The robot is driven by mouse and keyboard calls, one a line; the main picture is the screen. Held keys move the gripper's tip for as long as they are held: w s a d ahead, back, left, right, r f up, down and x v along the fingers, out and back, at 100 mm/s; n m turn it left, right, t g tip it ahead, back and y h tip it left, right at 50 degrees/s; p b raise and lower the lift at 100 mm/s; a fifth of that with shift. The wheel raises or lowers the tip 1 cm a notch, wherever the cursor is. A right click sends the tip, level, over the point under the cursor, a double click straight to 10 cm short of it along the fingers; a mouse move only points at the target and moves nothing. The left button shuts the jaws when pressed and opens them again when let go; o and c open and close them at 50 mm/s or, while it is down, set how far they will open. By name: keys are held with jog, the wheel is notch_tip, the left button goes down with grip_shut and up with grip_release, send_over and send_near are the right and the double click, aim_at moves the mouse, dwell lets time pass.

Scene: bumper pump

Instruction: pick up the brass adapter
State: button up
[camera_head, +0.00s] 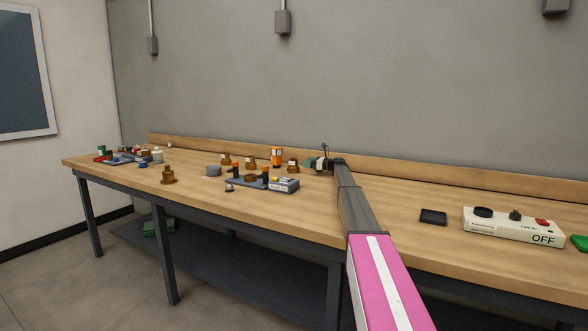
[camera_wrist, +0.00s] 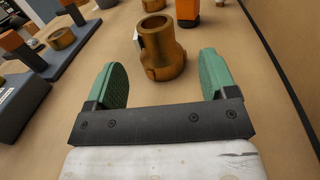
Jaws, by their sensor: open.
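A brass stepped cylinder (camera_wrist: 160,50), which looks like a brass adapter, stands upright on the wooden bench. It has a small white label on its side. In the head view it shows as a brown-gold piece (camera_head: 293,167) just left of my gripper (camera_head: 311,163). In the wrist view my gripper (camera_wrist: 162,72) is open, its two green fingers apart and empty. The cylinder stands ahead, between the finger lines and slightly beyond the tips. Similar brass pieces stand on the bench, one alone at the left (camera_head: 168,176), others farther back (camera_head: 226,159).
An orange object (camera_head: 277,157) stands close behind the brass cylinder. A dark tray (camera_head: 262,184) with brass and orange-topped parts lies to the left. A raised wooden strip (camera_head: 420,179) runs along the back. A white control box (camera_head: 513,227) marked OFF is at the right.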

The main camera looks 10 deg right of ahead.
aim_at(294, 159)
jog(key=x, duration=0.3)
jog(key=shift+w+a, duration=0.1)
jog(key=shift+a, duration=0.1)
jog(key=shift+s+x, duration=0.2)
jog(key=shift+x, duration=2.5)
jog(key=shift+a+r, duration=0.1)
jog(key=shift+r, duration=0.05)
jog(key=c, duration=1.1)
jog(key=shift+c, duration=0.8)
jog(key=shift+r, duration=0.2)
